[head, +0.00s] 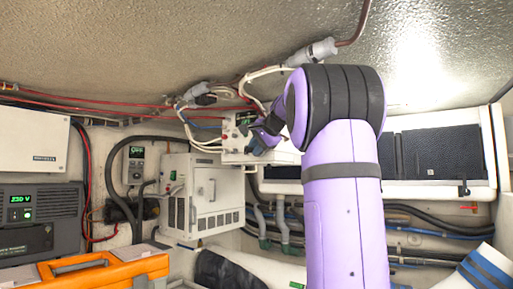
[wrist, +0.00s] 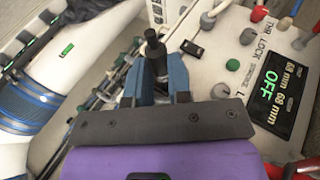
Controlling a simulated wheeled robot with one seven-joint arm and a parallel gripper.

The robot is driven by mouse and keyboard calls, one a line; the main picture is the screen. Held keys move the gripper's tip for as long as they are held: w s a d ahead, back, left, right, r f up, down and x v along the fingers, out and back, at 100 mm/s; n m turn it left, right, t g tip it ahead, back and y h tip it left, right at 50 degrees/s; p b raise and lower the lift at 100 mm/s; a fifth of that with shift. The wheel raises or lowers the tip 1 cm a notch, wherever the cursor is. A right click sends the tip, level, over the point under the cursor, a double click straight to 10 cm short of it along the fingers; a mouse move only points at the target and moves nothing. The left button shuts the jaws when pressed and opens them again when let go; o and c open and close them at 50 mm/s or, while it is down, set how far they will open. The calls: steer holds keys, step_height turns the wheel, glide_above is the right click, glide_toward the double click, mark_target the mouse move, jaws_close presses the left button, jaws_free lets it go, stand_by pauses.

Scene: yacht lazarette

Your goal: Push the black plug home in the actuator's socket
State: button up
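The actuator is a white box (head: 235,155) on the far wall in the head view. Its panel (wrist: 240,45) fills the upper right of the wrist view, with a display (wrist: 280,88) reading OFF and 68 mm. My gripper (wrist: 155,75) has blue fingers, shut on the black plug (wrist: 155,48), a dark cylinder with a rounded end standing out past the fingertips. In the head view my gripper (head: 264,137) is at the actuator's front, partly hidden by my arm. I cannot make out the socket or how deep the plug sits.
Several cables with grey connectors (head: 318,50) hang above the actuator. A white cabinet (head: 205,195) stands below left. An orange toolbox (head: 110,270) is at front left. A white-and-blue cylinder (wrist: 50,75) lies left in the wrist view.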

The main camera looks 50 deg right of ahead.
jaws_close()
steer(key=shift+d, duration=0.1)
steer(key=o, duration=0.7)
jaws_free()
steer(key=shift+o, duration=0.2)
steer(key=s+a+r, duration=0.1)
steer(key=s+a, duration=0.1)
steer(key=s, duration=0.6)
steer(key=s+a+r, duration=0.1)
steer(key=s+a, duration=0.1)
steer(key=s, duration=0.5)
steer(key=shift+s+r, duration=0.35)
